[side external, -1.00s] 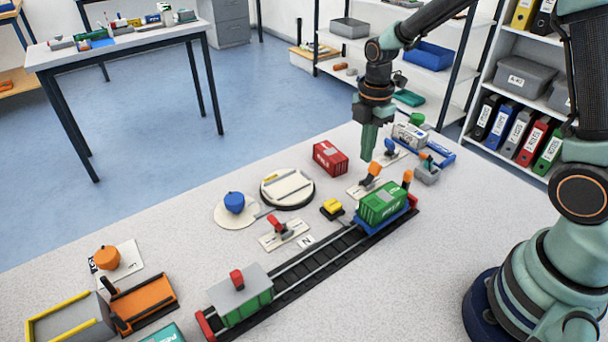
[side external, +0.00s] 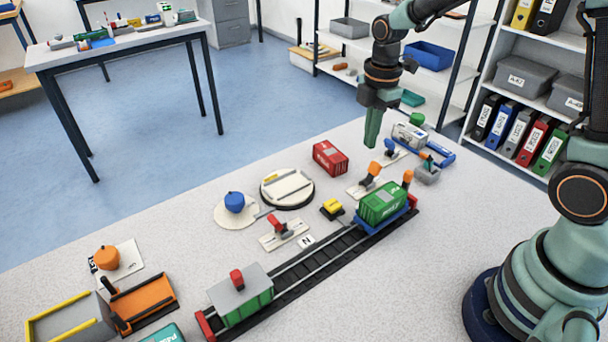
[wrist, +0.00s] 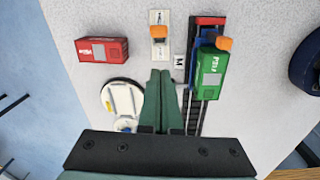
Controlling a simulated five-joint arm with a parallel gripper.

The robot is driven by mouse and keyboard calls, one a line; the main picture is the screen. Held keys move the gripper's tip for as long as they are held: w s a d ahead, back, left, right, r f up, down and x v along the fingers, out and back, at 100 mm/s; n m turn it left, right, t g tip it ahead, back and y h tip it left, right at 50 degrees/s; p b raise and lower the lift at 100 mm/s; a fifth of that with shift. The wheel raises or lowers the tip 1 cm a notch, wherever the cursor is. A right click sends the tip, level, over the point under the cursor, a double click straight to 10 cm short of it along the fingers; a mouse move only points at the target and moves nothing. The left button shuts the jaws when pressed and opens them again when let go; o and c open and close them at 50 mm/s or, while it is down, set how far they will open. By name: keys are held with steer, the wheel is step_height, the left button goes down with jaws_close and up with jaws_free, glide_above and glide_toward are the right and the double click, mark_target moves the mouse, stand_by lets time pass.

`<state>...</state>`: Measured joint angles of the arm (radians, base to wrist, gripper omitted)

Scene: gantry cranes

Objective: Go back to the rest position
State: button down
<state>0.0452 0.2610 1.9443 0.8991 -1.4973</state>
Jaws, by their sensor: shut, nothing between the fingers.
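My gripper (side external: 371,136) is shut and empty. It hangs pointing down in the air above the back part of the table (side external: 120,216). In the side view it shows behind the orange lever (side external: 374,169) and to the right of the red container (side external: 330,158). In the wrist view its two fingers (wrist: 160,78) are pressed together, with the round turntable (wrist: 122,98) partly hidden beside them.
A green container (side external: 381,204) sits on a blue wagon on the track (side external: 318,262). A green and grey wagon (side external: 241,296) stands at the track's near end. A blue knob (side external: 234,202), a yellow block (side external: 332,208) and a red lever (side external: 277,225) stand nearby.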

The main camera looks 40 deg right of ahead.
steer(key=s+a+r+m+t, duration=0.1)
steer(key=s+r+m+t, duration=0.4)
steer(key=s+r+m, duration=0.6)
steer(key=m, duration=0.5)
steer(key=shift+a+r+m, duration=0.3)
steer(key=shift+a, duration=0.1)
